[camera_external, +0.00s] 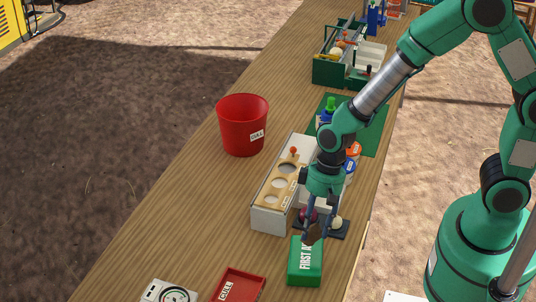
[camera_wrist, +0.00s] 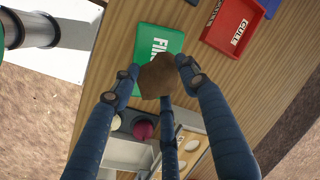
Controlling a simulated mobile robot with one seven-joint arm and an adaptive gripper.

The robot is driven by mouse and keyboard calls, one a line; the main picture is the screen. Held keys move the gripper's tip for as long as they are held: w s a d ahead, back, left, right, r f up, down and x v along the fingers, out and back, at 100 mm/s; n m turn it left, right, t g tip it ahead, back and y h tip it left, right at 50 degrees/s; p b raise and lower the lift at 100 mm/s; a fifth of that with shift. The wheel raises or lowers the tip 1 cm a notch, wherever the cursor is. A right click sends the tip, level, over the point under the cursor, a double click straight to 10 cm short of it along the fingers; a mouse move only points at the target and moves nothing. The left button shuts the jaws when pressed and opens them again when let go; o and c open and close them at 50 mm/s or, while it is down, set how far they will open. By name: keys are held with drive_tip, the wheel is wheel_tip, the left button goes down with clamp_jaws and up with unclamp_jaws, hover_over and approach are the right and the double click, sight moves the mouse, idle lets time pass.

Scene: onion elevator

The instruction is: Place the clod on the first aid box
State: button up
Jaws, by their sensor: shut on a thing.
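The clod (camera_wrist: 157,76) is a brown, rough lump held between the fingers of my gripper (camera_wrist: 156,84) in the wrist view. In the external view the clod (camera_external: 312,234) shows as a dark lump under my gripper (camera_external: 313,222), over the far end of the first aid box. The first aid box (camera_external: 304,268) is a green box with white lettering, lying flat on the table. It also shows behind the clod in the wrist view (camera_wrist: 146,42), partly hidden. My gripper is shut on the clod. I cannot tell whether the clod touches the box.
A grey sizing box with round holes (camera_external: 270,213) stands just behind the first aid box. A dark tray (camera_external: 333,229) holds a purple and a pale onion. A red CULL tray (camera_external: 240,286) and a scale (camera_external: 168,292) are at front left. A red bucket (camera_external: 242,124) stands farther back.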

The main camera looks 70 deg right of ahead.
drive_tip(key=s+d+f+b, duration=0.1)
drive_tip(key=s, duration=0.6)
drive_tip(key=s+d+f, duration=0.1)
drive_tip(key=s+d, duration=0.1)
drive_tip(key=s, duration=0.5)
drive_tip(key=shift+s+d+f+m+b, duration=0.2)
drive_tip(key=shift+f+m+b, duration=0.1)
drive_tip(key=shift+b, duration=0.1)
drive_tip(key=b, duration=0.2)
hover_over(304, 255)
drive_tip(key=d, duration=0.1)
drive_tip(key=shift+s+f, duration=0.2)
drive_tip(key=shift+f, duration=0.55)
drive_tip(key=shift+f, duration=0.1)
drive_tip(key=shift+f+b, duration=0.3)
drive_tip(key=shift+f, duration=1.35)
drive_tip(key=shift+f, duration=0.15)
drive_tip(key=o, duration=1.4)
